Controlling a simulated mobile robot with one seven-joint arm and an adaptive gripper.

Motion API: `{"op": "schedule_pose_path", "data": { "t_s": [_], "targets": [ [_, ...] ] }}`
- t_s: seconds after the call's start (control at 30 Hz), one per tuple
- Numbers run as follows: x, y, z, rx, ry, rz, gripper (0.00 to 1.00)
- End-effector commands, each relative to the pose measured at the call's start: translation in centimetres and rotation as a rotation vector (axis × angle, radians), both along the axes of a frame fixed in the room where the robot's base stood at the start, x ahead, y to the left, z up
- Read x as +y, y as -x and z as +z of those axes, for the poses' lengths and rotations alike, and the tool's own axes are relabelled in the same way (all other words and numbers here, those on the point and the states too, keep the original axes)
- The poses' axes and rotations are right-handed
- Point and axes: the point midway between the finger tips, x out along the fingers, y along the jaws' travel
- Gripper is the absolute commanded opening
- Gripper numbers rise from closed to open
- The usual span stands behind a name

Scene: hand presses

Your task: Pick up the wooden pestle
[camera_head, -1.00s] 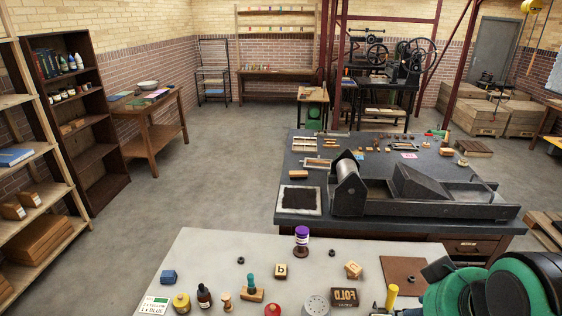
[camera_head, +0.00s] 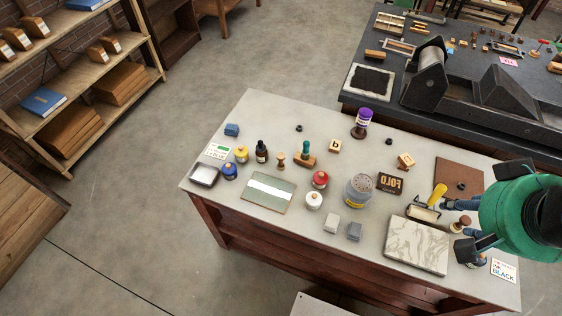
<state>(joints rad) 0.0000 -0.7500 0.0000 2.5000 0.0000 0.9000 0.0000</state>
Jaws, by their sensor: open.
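A small turned wooden piece with a brown rounded end (camera_head: 462,222), which looks like a pestle, is on the light worktable (camera_head: 330,275) at the right, beside the marbled slab. My gripper (camera_head: 453,227) is open, with one dark finger on each side of this piece; I cannot tell whether they touch it. A second small turned wooden piece (camera_head: 281,161), paler, stands on the table left of the middle, well away from my gripper. I cannot tell for sure which of the two is the pestle.
Close to my gripper are the marbled slab (camera_head: 417,245), a yellow-handled roller (camera_head: 430,205), a brown board (camera_head: 460,178) and a BLACK label card (camera_head: 503,270). Jars, bottles and stamps crowd the table's middle. A dark press bench (camera_head: 400,100) stands behind.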

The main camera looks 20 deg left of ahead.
Motion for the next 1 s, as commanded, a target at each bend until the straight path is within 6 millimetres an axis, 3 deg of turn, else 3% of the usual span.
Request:
{"op": "schedule_pose_path", "data": {
  "t_s": [0.07, 0.57, 0.77, 1.0],
  "targets": [
    [0.0, 0.0, 0.0, 0.0, 0.0, 0.0, 0.51],
    [0.5, -0.9, 0.3, 0.01, -0.003, 0.009, 0.51],
    [1.9, -3.7, 0.8, 0.042, -0.008, 0.037, 0.51],
    [5.2, -9.0, 0.9, 0.1, -0.017, 0.085, 0.51]
  ]
}}
